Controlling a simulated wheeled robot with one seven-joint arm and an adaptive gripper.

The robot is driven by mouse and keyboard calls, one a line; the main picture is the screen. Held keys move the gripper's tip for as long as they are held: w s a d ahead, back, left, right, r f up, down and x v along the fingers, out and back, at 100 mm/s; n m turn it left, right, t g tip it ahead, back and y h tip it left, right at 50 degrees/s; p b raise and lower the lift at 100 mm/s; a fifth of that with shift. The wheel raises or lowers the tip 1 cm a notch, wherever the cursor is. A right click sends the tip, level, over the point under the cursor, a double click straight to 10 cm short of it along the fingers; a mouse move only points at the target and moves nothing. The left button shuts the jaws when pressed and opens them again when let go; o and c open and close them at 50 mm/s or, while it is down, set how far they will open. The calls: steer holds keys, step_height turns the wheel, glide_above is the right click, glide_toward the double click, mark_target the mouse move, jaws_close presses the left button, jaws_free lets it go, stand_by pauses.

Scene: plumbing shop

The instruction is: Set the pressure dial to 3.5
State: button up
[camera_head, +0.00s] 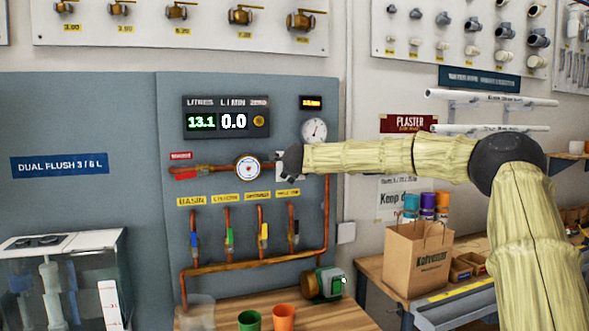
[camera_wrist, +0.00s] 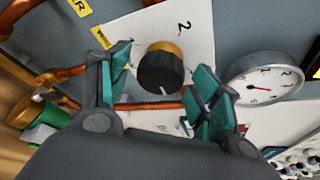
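The pressure dial is a round black knob with a brass rim (camera_wrist: 161,70) on a white scale plate (camera_wrist: 197,25). In the wrist view a "2" shows on the plate, and a pale pointer mark is on the knob's lower edge; the exact setting is unclear. My gripper (camera_wrist: 161,64) is open, with its teal-padded fingers on both sides of the knob. Gaps show between pads and knob. In the head view my gripper (camera_head: 291,160) is at the panel and covers the knob. A white gauge with a needle (camera_wrist: 262,79) is beside it and also shows in the head view (camera_head: 314,130).
A second round gauge (camera_head: 247,168) sits on the copper pipe left of my gripper. Copper pipes with several coloured valve handles (camera_head: 228,232) run below. A digital display (camera_head: 226,119) reads 13.1 and 0.0. Green (camera_head: 249,320) and orange (camera_head: 284,316) cups stand on the bench.

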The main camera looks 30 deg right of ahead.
steer(key=shift+w+a+r, duration=0.1)
steer(key=shift+a, duration=0.15)
steer(key=v, duration=1.2)
stand_by(0.4)
